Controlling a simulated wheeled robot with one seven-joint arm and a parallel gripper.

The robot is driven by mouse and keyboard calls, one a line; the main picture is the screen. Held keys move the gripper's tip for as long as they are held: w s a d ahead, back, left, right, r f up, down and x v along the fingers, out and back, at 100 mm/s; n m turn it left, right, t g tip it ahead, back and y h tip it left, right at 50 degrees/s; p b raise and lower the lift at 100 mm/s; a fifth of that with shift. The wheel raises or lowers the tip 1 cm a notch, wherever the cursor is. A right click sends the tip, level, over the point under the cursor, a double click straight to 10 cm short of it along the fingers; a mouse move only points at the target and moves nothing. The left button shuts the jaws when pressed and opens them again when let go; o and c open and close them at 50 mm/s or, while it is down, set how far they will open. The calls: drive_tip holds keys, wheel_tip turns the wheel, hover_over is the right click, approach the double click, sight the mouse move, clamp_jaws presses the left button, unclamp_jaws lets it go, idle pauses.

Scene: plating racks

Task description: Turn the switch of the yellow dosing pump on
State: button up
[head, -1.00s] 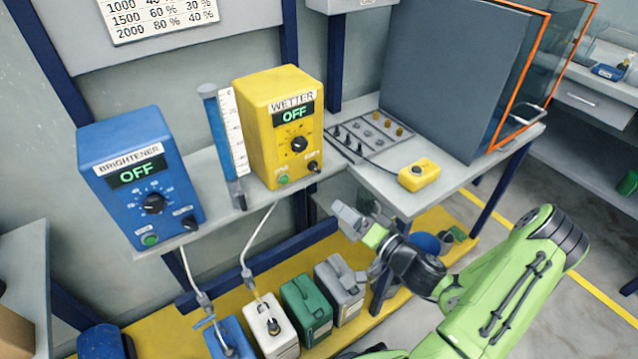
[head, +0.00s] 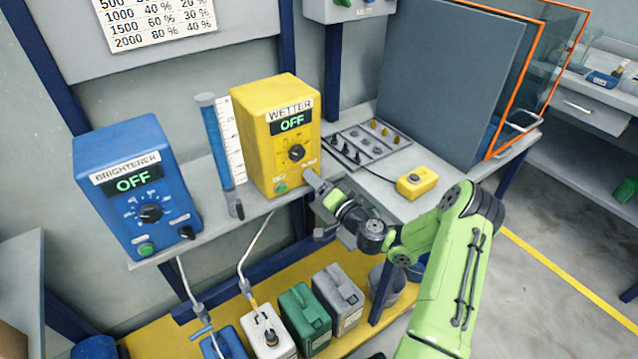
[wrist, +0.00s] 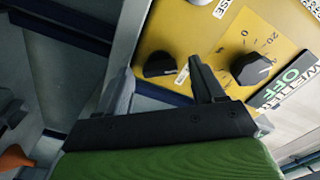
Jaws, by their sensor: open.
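The yellow dosing pump (head: 265,150), labelled WETTER, stands on the shelf with its display (head: 292,123) reading OFF. Its dial (head: 296,152) is on the front, with a green button (head: 281,188) at lower left. My gripper (head: 318,206) is open at the pump's lower right front corner and hides the switch in the head view. In the wrist view the black switch (wrist: 160,64) shows between and beyond the open fingers of my gripper (wrist: 162,82). The right finger appears close to the dial (wrist: 250,68). I cannot tell whether either finger touches the panel.
A blue pump (head: 125,190) labelled BRIGHTENER, also reading OFF, stands left. A blue tube with a scale (head: 222,145) stands between the pumps. A yellow button box (head: 417,182) lies on the bench to the right. Several canisters (head: 305,318) stand below.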

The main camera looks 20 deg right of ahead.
drive_tip(key=c, duration=1.1)
drive_tip(key=shift+o, duration=0.2)
drive_tip(key=shift+m, duration=0.3)
drive_tip(key=shift+a+m+p, duration=0.1)
drive_tip(key=shift+m+p, duration=3.05)
drive_tip(key=shift+m, duration=3.65)
drive_tip(key=o, duration=1.1)
drive_tip(key=shift+c, duration=0.2)
